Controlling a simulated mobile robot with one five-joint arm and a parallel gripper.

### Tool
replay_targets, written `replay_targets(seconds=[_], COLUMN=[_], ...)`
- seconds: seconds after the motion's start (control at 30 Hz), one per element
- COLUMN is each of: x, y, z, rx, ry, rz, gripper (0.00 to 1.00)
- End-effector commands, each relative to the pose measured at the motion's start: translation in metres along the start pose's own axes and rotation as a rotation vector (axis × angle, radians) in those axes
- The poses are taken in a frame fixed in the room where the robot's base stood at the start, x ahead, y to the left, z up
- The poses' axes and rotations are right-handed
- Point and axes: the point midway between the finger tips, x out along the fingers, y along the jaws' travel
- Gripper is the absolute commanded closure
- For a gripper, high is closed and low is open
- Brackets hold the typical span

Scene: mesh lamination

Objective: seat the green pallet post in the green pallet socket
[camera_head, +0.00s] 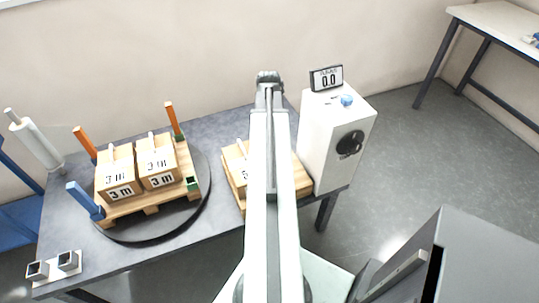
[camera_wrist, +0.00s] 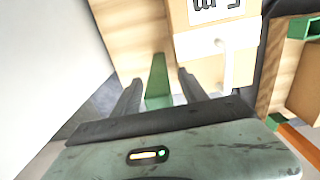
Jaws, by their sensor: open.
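The green pallet post (camera_wrist: 157,82) shows in the wrist view between the two fingers of my gripper (camera_wrist: 159,76). The fingers are open, one on each side of it, with visible gaps. The post's lower end is hidden behind the gripper body. In the head view my arm hides the post and gripper. The green pallet socket (camera_head: 193,184) is at the front right corner of the pallet (camera_head: 150,204) on the round turntable (camera_head: 205,205); it looks empty. A green socket (camera_wrist: 301,26) also shows at the right of the wrist view.
The turntable pallet carries two boxes (camera_head: 157,166), orange posts (camera_head: 172,121) and a blue post (camera_head: 84,200). A second pallet (camera_head: 303,182) with a box (camera_head: 236,160) lies partly behind my arm. A white machine (camera_head: 323,150) with a display (camera_head: 326,79) stands right of it.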

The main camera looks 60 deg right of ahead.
Motion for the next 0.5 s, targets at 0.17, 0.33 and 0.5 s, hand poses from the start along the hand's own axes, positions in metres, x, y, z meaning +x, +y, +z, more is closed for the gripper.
replay_targets(seconds=[0.17, 0.33, 0.5], x=[0.0221, 0.0188, 0.0187], y=[0.0005, 0.0007, 0.0009], z=[-0.0001, 0.0000, 0.0000], rx=[0.000, 0.001, 0.001], ry=[0.000, 0.000, 0.000], rz=[0.000, 0.000, 0.000], gripper=[0.49, 0.52, 0.99])
